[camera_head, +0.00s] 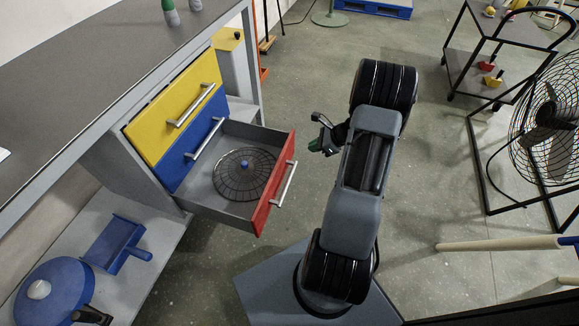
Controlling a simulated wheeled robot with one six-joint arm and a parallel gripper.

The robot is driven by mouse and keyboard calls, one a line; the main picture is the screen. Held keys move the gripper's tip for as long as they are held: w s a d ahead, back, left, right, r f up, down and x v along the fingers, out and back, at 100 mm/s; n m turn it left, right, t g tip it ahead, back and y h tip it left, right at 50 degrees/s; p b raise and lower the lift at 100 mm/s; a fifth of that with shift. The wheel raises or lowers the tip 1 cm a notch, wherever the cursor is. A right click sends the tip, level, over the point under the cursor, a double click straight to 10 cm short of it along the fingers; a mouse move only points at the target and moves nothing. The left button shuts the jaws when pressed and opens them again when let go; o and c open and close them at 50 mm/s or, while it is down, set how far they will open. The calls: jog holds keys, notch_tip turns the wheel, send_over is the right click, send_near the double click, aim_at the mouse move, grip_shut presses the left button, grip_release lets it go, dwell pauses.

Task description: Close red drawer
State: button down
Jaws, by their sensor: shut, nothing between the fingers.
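The red drawer (272,190) is the lowest of three in the cabinet under the workbench. It is pulled well out, with its red front and metal handle (284,184) facing right.
The yellow drawer (172,108) and blue drawer (190,150) above sit closed. A lower shelf holds a blue dustpan (115,245) and a blue round container (52,295). A fan (548,120) and a cart (480,60) stand at the right. Floor between is clear.

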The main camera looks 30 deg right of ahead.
aim_at(283, 157)
jog(key=shift+m+t, duration=0.3)
jog(key=shift+m, duration=0.5)
jog(key=b+x, duration=0.1)
jog(key=x, duration=0.3)
jog(key=d+f+b+x, duration=0.1)
jog(key=b+x, duration=0.1)
jog(key=x, duration=0.2)
jog(key=d+b+x, duration=0.1)
jog(key=b+x, duration=0.1)
jog(key=x, duration=0.3)
jog(key=shift+s+f, duration=0.1)
jog(key=shift+f, duration=0.3)
jog(key=shift+w+a+r+b, duration=0.1)
jog(key=shift+w+a+b, duration=0.3)
jog(key=shift+w+a, duration=0.25)
